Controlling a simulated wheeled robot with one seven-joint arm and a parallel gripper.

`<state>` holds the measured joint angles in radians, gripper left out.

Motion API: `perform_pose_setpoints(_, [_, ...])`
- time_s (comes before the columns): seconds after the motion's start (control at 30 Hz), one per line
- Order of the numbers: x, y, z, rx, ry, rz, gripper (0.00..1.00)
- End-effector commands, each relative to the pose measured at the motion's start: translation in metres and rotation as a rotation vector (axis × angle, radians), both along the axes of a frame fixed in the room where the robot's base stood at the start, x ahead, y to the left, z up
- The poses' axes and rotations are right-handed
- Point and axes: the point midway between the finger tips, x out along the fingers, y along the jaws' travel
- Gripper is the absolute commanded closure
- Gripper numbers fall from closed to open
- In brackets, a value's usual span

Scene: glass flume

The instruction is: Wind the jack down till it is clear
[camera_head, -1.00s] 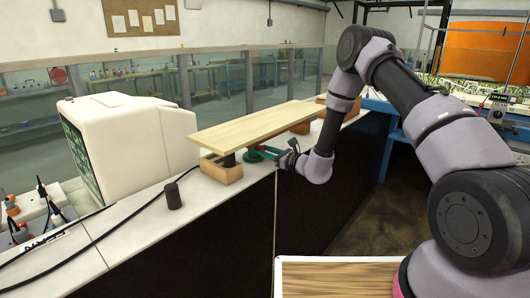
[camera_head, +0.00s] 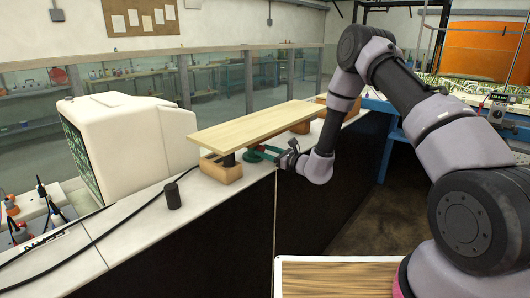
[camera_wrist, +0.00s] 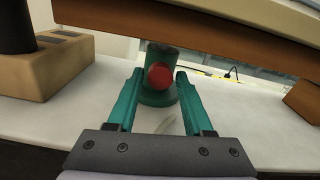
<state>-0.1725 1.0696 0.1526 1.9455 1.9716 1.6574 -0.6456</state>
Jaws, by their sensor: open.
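The jack (camera_wrist: 158,92) is a green round body with a red knob facing me, standing on the pale bench top under a wooden plank (camera_head: 258,126). In the wrist view the plank's edge (camera_wrist: 190,24) crosses just above the jack; I cannot tell whether its top touches the plank. My gripper (camera_wrist: 158,80) is open, its two teal fingers on either side of the red knob with gaps showing. In the head view my gripper (camera_head: 264,152) reaches in at the plank's near side, and the jack is mostly hidden there.
A wooden block (camera_head: 221,171) with a dark post stands under the plank's near end; another block (camera_wrist: 303,98) is at the far end. A white cased unit (camera_head: 140,140) stands left.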

Motion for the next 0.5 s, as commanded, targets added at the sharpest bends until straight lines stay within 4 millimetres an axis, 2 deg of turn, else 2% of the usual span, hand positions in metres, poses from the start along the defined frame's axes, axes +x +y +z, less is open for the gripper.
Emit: perform_pose_setpoints(0.5, [-0.054, -0.072, -0.001, -0.001, 0.003, -0.002, 0.49])
